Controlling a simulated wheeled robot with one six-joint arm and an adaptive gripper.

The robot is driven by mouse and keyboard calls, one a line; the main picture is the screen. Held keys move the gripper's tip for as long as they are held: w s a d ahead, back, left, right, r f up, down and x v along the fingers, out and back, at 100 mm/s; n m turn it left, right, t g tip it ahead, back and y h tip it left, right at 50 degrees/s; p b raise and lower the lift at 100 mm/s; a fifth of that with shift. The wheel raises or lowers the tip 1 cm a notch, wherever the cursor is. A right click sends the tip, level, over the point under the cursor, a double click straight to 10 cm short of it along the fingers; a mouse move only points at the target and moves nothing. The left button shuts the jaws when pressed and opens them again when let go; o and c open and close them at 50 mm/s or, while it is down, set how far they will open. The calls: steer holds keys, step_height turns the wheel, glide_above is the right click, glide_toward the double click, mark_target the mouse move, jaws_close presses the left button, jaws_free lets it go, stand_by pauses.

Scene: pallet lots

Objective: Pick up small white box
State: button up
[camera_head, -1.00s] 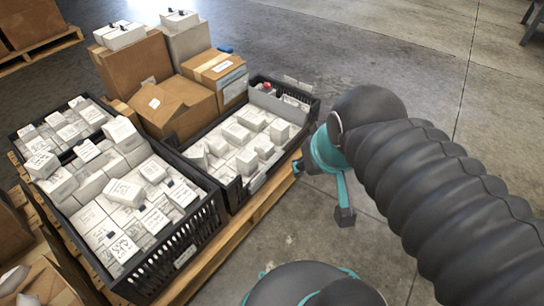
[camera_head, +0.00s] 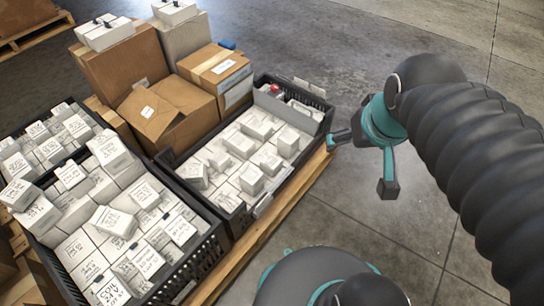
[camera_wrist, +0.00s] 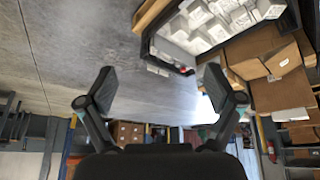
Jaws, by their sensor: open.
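Several small white boxes lie in a black crate (camera_head: 222,243) at the left, many with printed labels. More small white boxes, such as one white box (camera_head: 288,141), lie in a second black crate (camera_head: 325,103) nearer my arm. My gripper (camera_head: 362,162) is open and empty, to the right of the second crate and apart from it. In the wrist view my gripper (camera_wrist: 160,92) shows two spread fingers with nothing between them, and white boxes (camera_wrist: 198,16) lie in the crate at the top.
Brown cardboard boxes (camera_head: 120,68) stand behind the crates, with white boxes (camera_head: 108,33) on top. The crates rest on a wooden pallet (camera_head: 300,192). The concrete floor to the right is clear.

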steer(key=w+a+f+n+g, duration=0.2)
steer(key=w+a+f+n, duration=0.1)
steer(key=w, duration=0.7)
steer(key=n+g, duration=0.3)
steer(key=n, duration=0.4)
glide_above(271, 161)
step_height(271, 161, down, 26)
steer(key=f, duration=0.3)
steer(key=f+b, duration=0.1)
steer(key=f, duration=0.5)
steer(key=shift+w, duration=0.3)
steer(key=shift+s+f+b, duration=0.15)
steer(key=shift+f+b, duration=0.15)
steer(key=shift+f, duration=1)
steer(key=shift+s+f+b, duration=0.15)
steer(key=shift+f+b, duration=0.1)
steer(key=shift+f, duration=1.05)
steer(key=c, duration=1.4)
steer(key=shift+r, duration=0.1)
